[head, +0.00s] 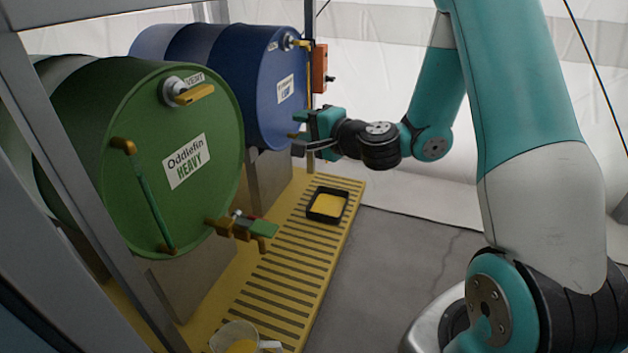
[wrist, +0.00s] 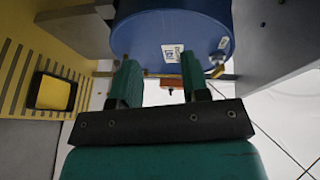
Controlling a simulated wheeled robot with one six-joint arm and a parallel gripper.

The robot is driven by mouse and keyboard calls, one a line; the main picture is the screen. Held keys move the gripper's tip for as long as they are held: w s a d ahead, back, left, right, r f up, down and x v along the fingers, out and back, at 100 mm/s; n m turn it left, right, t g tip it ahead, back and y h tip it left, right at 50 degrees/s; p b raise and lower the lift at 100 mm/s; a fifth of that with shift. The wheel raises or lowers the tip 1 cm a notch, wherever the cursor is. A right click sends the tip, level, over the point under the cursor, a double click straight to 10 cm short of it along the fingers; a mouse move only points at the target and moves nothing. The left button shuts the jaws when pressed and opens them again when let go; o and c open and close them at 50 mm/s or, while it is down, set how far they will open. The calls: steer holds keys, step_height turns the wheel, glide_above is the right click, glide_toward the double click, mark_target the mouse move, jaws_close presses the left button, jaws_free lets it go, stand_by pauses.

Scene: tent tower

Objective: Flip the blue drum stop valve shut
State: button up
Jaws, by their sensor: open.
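The blue drum (head: 277,95) lies on its side behind the green drum, its labelled end facing right. It also fills the upper middle of the wrist view (wrist: 150,35). My gripper (head: 300,127) is at the lower part of that end. A small brass piece (head: 293,135) shows beside its fingers; the rest of the stop valve is hidden, so I cannot tell its lever position or whether I touch it. In the wrist view my gripper (wrist: 158,68) is open, its two green fingers apart, with the drum face beyond and no valve clearly visible between them.
The green drum (head: 190,130) has its own brass valve (head: 240,228) sticking out in front. A black tray (head: 327,206) sits on the yellow slatted platform (head: 290,280), with a clear jug (head: 238,338) nearer. An orange box (head: 319,68) hangs on a post above my gripper.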

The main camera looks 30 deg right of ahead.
steer(key=d+f+m+h+b, duration=0.7)
steer(key=d+f, duration=0.3)
steer(key=f, duration=0.4)
steer(key=p+x, duration=1.7)
steer(key=shift+w+r, duration=0.1)
steer(key=shift+w, duration=0.1)
jaws_close()
